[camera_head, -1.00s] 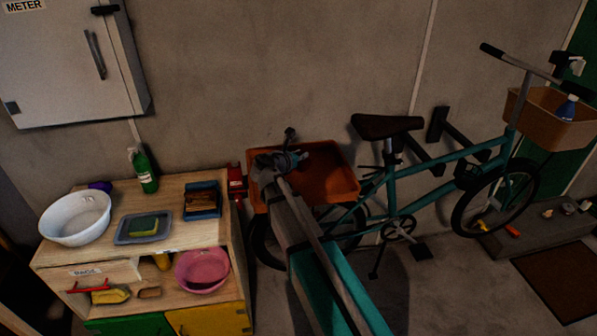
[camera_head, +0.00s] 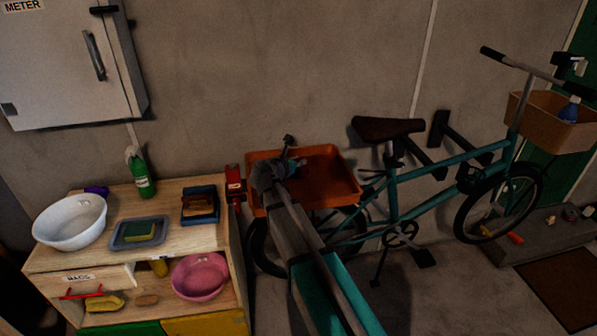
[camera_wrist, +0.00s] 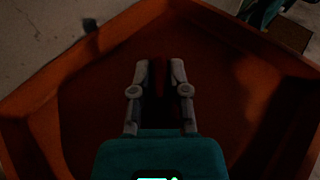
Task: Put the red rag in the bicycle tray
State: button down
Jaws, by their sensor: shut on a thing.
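The bicycle tray (camera_head: 345,190) is an orange-brown open tray at the rear of the teal bicycle, behind the saddle. My gripper (camera_wrist: 159,70) is over the tray, with the tray floor (camera_wrist: 100,105) and walls around it in the wrist view. Its fingers are shut on a dark red thing (camera_wrist: 158,78), which looks like the red rag; the dim light hides most of it. In the head view my gripper (camera_head: 292,166) is seen at the tray's left part, and my arm covers the tray's front-left edge. The rag cannot be made out there.
A wooden cabinet (camera_head: 170,232) at left carries a white bowl (camera_head: 70,222), a sponge tray and a green spray bottle (camera_head: 141,175). A red object (camera_head: 235,184) stands between cabinet and tray. The bicycle's saddle (camera_head: 387,129) is right of the tray.

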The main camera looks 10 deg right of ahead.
jog(key=shift+f+b, duration=1.05)
jog(key=shift+f, duration=0.3)
jog(key=shift+f, duration=0.1)
jog(key=c, duration=0.6)
grip_release()
jog(key=shift+s+a+r, duration=0.1)
jog(key=shift+s+r, duration=0.05)
jog(key=shift+r, duration=0.1)
jog(key=p+v, duration=0.3)
jog(key=v, duration=0.8)
jog(key=shift+s+a+r+p, duration=0.1)
jog(key=shift+s+a+p, duration=0.15)
jog(key=shift+p, duration=0.1)
